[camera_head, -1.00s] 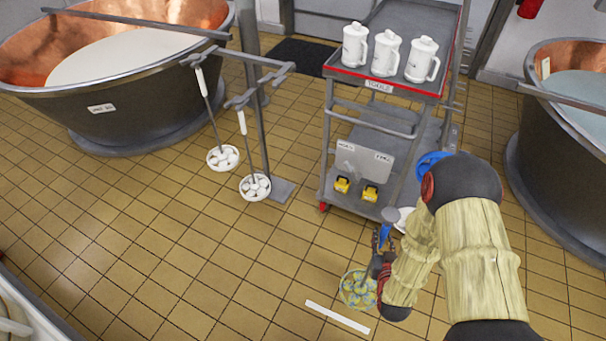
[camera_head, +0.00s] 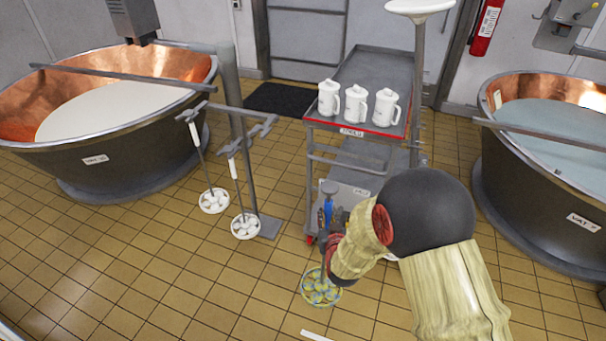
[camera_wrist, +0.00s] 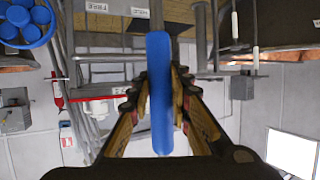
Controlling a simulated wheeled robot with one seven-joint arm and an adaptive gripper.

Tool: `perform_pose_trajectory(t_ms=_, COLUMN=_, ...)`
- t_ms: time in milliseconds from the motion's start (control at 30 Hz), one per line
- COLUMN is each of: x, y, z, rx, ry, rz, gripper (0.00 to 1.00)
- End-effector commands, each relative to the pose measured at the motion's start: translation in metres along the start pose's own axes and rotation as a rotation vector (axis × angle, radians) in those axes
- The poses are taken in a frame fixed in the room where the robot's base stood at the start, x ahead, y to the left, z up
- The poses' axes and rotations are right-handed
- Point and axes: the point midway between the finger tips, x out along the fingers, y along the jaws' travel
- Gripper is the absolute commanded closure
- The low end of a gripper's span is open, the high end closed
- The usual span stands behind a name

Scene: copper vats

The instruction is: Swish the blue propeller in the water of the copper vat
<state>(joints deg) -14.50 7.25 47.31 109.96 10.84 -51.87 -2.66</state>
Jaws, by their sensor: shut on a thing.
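My gripper (camera_head: 332,222) is shut on the blue handle of the propeller (camera_head: 328,208). The handle fills the middle of the wrist view (camera_wrist: 160,95), between both fingers. The propeller hangs roughly upright, its round head (camera_head: 321,288) low in front of the tiled floor; its exact height is unclear. The right copper vat (camera_head: 530,170) holds bluish water (camera_head: 560,130) and stands to the right of my arm, apart from the propeller. The left copper vat (camera_head: 120,150) holds a whitish liquid (camera_head: 115,110).
A grey cart (camera_head: 360,62) with several white jugs (camera_head: 357,105) stands just behind my gripper. A stand (camera_head: 262,180) with two white-headed tools (camera_head: 245,226) is to the left. A bar (camera_head: 545,135) crosses the right vat. A blue round head (camera_wrist: 25,22) shows in the wrist view.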

Motion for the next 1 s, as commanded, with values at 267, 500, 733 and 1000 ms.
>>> perform_pose_trajectory(t_ms=267, x=-0.013, y=-0.054, z=-0.096, rx=-0.012, ry=0.008, rz=-0.041, gripper=1.0)
perform_pose_trajectory(t_ms=500, x=-0.02, y=-0.076, z=-0.126, rx=-0.02, ry=0.004, rz=-0.058, gripper=1.0)
perform_pose_trajectory(t_ms=733, x=-0.021, y=-0.079, z=-0.129, rx=-0.02, ry=0.004, rz=-0.06, gripper=1.0)
perform_pose_trajectory(t_ms=1000, x=-0.021, y=-0.079, z=-0.129, rx=-0.021, ry=0.004, rz=-0.06, gripper=1.0)
